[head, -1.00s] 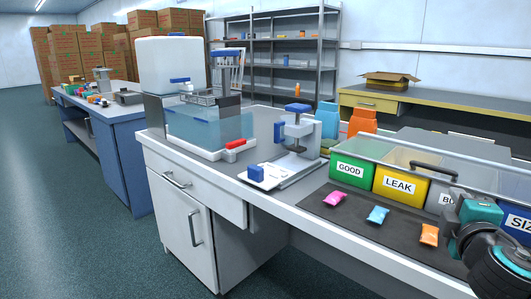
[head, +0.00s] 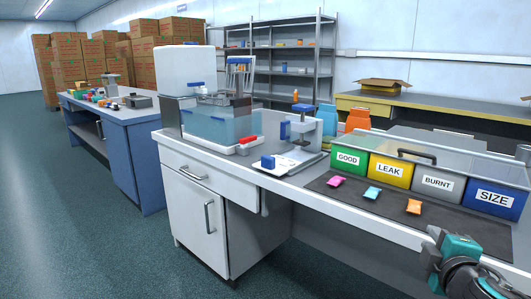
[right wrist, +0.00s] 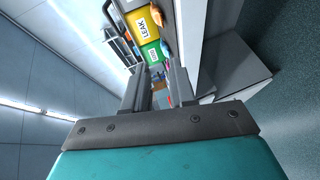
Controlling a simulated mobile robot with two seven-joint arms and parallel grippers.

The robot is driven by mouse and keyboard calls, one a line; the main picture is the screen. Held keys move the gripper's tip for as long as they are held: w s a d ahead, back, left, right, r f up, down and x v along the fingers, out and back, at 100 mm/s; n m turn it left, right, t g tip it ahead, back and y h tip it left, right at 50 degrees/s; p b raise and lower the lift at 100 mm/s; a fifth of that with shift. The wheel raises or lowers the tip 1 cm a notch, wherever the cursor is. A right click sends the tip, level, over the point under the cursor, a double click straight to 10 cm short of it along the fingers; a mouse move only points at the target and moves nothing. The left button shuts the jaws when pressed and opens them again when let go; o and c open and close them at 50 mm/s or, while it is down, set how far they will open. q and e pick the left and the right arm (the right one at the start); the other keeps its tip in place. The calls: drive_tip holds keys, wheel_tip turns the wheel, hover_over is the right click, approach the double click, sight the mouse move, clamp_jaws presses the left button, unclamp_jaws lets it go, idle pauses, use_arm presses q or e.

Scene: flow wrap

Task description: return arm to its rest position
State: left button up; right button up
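My right gripper (head: 432,262) is at the lower right of the head view, in front of the bench's front edge, with its teal wrist body beside it. In the right wrist view its two dark fingers (right wrist: 158,80) stand apart with nothing held between them. The bench (head: 330,208) and part of the bins lie beyond the fingers there. My left gripper is not in view.
Bins marked GOOD (head: 348,160), LEAK (head: 389,171), BURNT (head: 437,183) and SIZE (head: 494,197) stand behind a dark mat. Pink (head: 335,181), blue (head: 372,193) and orange (head: 414,206) packets lie on the mat. A press (head: 303,135) stands left. Floor before the bench is clear.

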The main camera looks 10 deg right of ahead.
drive_tip(key=s+a+f+m+g+y, duration=0.25)
drive_tip(key=a+f, duration=0.35)
drive_tip(key=f, duration=0.3)
drive_tip(key=s+a+f+m+g+y, duration=0.1)
drive_tip(key=s+a+f+y, duration=0.2)
drive_tip(key=a+f, duration=0.45)
drive_tip(key=s+a+f+m+y, duration=0.45)
drive_tip(key=s+a+f, duration=0.2)
drive_tip(key=a, duration=0.35)
use_arm(q)
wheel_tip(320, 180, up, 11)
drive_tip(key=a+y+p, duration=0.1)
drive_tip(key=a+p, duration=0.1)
drive_tip(key=p, duration=1.3)
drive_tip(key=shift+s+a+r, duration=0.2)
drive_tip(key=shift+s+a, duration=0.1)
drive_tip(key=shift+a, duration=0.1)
use_arm(e)
wheel_tip(320, 180, up, 10)
drive_tip(key=s+d+h, duration=0.1)
drive_tip(key=shift+s+d+m+h, duration=0.25)
drive_tip(key=shift+s+m+h, duration=0.05)
drive_tip(key=shift+m, duration=0.1)
drive_tip(key=shift+f, duration=0.1)
